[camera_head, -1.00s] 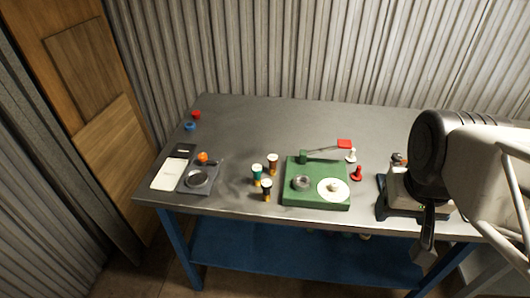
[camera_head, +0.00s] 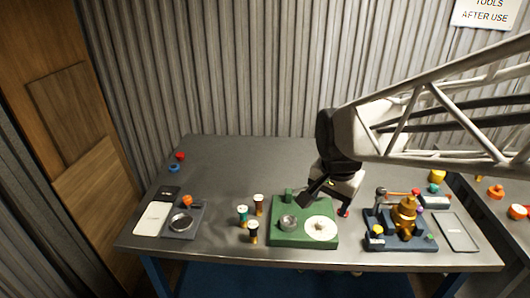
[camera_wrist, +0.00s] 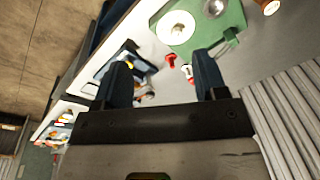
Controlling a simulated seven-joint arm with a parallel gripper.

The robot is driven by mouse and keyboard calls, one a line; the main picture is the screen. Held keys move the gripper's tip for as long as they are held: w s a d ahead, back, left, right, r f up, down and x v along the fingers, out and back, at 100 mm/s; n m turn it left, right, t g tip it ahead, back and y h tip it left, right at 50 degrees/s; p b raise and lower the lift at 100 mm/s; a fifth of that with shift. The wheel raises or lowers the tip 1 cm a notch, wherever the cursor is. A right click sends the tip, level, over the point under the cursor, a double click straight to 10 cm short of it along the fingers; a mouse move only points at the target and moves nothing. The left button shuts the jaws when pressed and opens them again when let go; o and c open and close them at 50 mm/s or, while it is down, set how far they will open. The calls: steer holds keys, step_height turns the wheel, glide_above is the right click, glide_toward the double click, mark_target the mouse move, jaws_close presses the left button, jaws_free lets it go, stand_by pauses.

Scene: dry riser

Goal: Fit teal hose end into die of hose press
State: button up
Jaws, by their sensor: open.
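The teal hose end (camera_head: 242,211) stands upright on the table, a short teal cylinder with a pale top and a brass-coloured lower part. The hose press (camera_head: 284,240) is a green block to its right, with a round grey metal die (camera_head: 289,222) and a white disc (camera_head: 320,229). Both show in the wrist view, the press (camera_wrist: 232,18) and part of its die (camera_wrist: 214,7), at the top. My gripper (camera_head: 316,191) is above the back right of the press. Its two dark fingers (camera_wrist: 163,78) are apart with nothing held. The teal hose end is not seen in the wrist view.
Two similar hose ends, (camera_head: 258,203) and (camera_head: 253,232), stand close to the teal one. A grey fixture (camera_head: 181,223) and white tray (camera_head: 153,218) lie left. A dark blue fixture with a brass part (camera_head: 403,214) stands right.

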steer(key=w+a+f+m, duration=0.55)
steer(key=w+a, duration=0.35)
steer(key=a, duration=0.2)
steer(key=m+g, duration=0.2)
steer(key=m, duration=0.2)
glide_toward(242, 209)
step_height(242, 209, down, 5)
steer(key=shift+s+f, duration=0.1)
steer(key=shift+s, duration=0.05)
steer(key=shift+f, duration=0.1)
steer(key=shift+f, duration=1.2)
steer(key=shift+f, duration=0.1)
steer(key=shift+f, duration=2.5)
steer(key=shift+c, duration=0.4)
